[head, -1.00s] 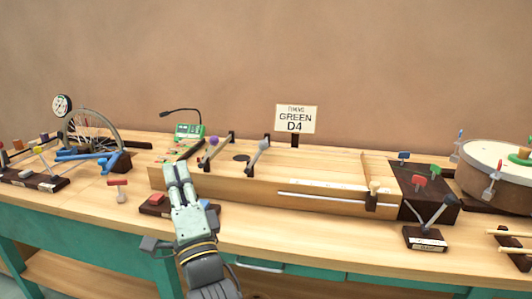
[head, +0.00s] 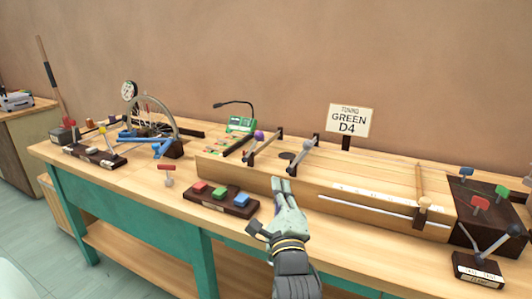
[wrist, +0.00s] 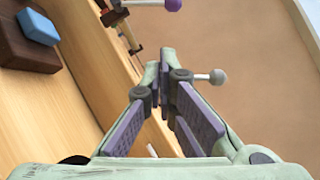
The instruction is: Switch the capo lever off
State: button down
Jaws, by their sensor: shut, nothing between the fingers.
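Two levers stand on the long wooden box (head: 330,188). One has a purple knob (head: 259,135), the other a grey knob (head: 308,143). A third lever (head: 498,245) stands on a dark labelled base at the front right. I cannot read which one is the capo lever. My gripper (head: 283,181) is shut and empty, in front of the box's front face, below and left of the grey knob. In the wrist view, the grey knob (wrist: 217,77) shows just right of the fingers (wrist: 166,62), apart from them. The purple knob (wrist: 173,4) is at the top edge.
A dark block with red, green and blue buttons (head: 220,199) lies left of my gripper. A sign (head: 350,121) reading "GREEN D4" stands behind the box. A bicycle wheel (head: 150,118) is at the left.

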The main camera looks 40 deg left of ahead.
jog(key=s+a+r+p+x, duration=0.1)
jog(key=s+p+x, duration=0.1)
jog(key=x, duration=0.9)
jog(key=shift+a+p, duration=0.25)
jog(key=shift+p, duration=0.1)
jog(key=shift+a+r, duration=0.1)
jog(key=shift+r, duration=0.15)
jog(key=shift+r+n+p, duration=0.2)
jog(key=shift+n+p, duration=0.2)
jog(key=shift+p, duration=0.15)
